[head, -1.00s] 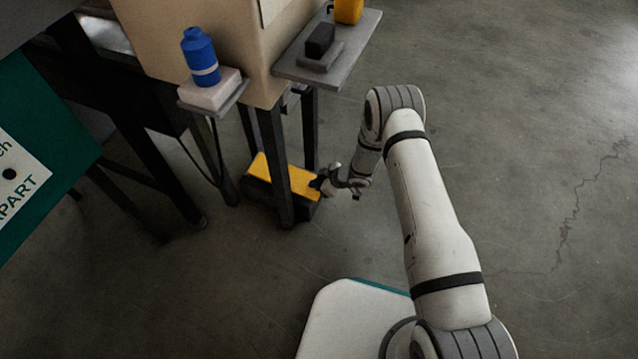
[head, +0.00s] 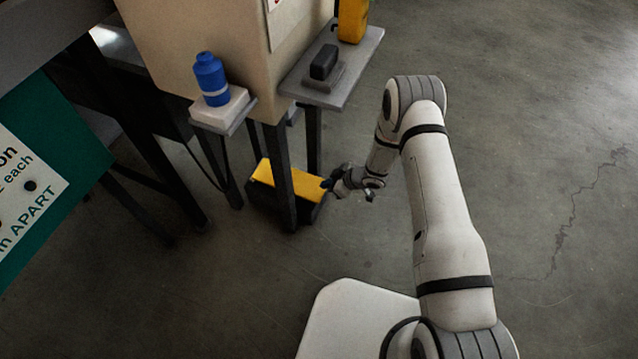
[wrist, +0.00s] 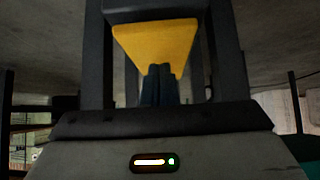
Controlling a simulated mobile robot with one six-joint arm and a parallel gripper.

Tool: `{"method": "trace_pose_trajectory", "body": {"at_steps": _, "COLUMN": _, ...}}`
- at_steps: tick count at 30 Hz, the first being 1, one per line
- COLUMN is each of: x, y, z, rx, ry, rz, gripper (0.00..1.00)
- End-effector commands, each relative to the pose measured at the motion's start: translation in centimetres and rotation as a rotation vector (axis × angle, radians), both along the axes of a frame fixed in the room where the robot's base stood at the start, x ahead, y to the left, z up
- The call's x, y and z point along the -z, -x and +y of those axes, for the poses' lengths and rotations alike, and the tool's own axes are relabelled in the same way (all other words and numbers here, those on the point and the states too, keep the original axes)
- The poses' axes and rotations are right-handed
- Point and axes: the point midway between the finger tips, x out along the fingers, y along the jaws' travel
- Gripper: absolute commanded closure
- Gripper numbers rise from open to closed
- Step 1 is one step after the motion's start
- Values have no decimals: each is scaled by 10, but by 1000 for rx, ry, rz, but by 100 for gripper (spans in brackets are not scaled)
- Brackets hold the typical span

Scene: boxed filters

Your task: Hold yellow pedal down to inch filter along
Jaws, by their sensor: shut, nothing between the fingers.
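The yellow pedal (head: 309,187) sits in a dark housing low on the floor under the beige machine, partly hidden behind a black leg. My gripper (head: 328,184) is at the right end of the pedal, its fingers pointing left toward it. In the wrist view the yellow pedal (wrist: 155,38) lies straight ahead, beyond my shut, empty fingertips (wrist: 160,72). I cannot tell whether the fingertips touch the pedal or whether it is pressed. I cannot make out a filter in either view.
The black machine leg (head: 280,175) stands in front of the pedal. A small shelf with a blue bottle (head: 211,80) and a grey shelf (head: 335,85) with a black block overhang the area. A green sign board (head: 75,160) is at left. The floor to the right is clear.

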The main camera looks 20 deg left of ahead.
Motion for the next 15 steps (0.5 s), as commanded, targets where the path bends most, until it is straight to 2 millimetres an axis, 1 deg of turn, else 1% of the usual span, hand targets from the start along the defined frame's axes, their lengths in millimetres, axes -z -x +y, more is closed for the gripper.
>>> {"method": "trace_pose_trajectory", "body": {"at_steps": 1, "x": -13, "y": 0, "z": -10, "rx": 3, "ry": 0, "rz": 0, "gripper": 100}}
{"method": "trace_pose_trajectory", "body": {"at_steps": 6, "x": -32, "y": 1, "z": -34, "rx": 3, "ry": -3, "rz": -3, "gripper": 100}}
{"method": "trace_pose_trajectory", "body": {"at_steps": 9, "x": -38, "y": 1, "z": -42, "rx": 1, "ry": -3, "rz": -3, "gripper": 100}}
{"method": "trace_pose_trajectory", "body": {"at_steps": 15, "x": -42, "y": 1, "z": -48, "rx": 1, "ry": -4, "rz": -5, "gripper": 100}}
